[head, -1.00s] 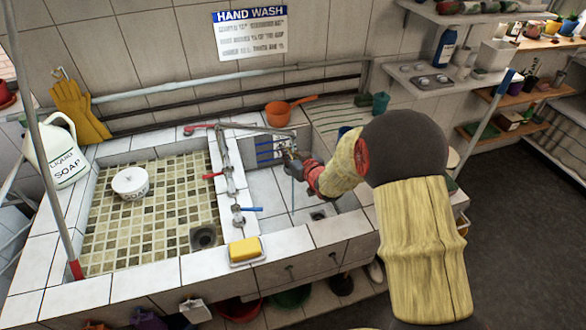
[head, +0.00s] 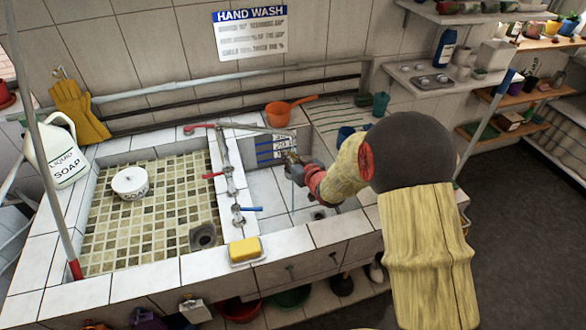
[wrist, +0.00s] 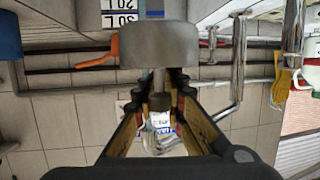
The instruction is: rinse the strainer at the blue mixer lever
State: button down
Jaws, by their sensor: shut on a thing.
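My gripper (head: 291,158) is over the right basin, close under the end of the metal spout (head: 268,130). In the wrist view its two fingers (wrist: 159,100) close around a thin stem, with a wide grey round piece at its end; this appears to be the strainer (wrist: 158,45). The strainer is small and hard to make out in the head view. The blue mixer lever (head: 250,209) sticks out to the right from the pipe column on the divider, left of and nearer than my gripper. I cannot tell whether water runs.
A red lever (head: 213,176) and the upright tap pipe (head: 224,150) stand on the divider. An orange ladle (head: 283,112) and blue cup (head: 345,134) are behind. A white bowl (head: 130,182) sits in the left basin.

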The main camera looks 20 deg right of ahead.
jog(key=s+a+b, duration=0.1)
jog(key=s+a, duration=0.3)
jog(key=shift+s+a, duration=0.15)
jog(key=shift+a, duration=0.15)
dwell(1.2)
jog(key=shift+r, duration=0.1)
jog(key=s+a+r+p, duration=0.1)
jog(key=s+a+r, duration=0.2)
jog(key=r, duration=0.1)
jog(key=shift+s+a, duration=0.2)
jog(key=shift+a, duration=0.15)
dwell(0.4)
dwell(0.6)
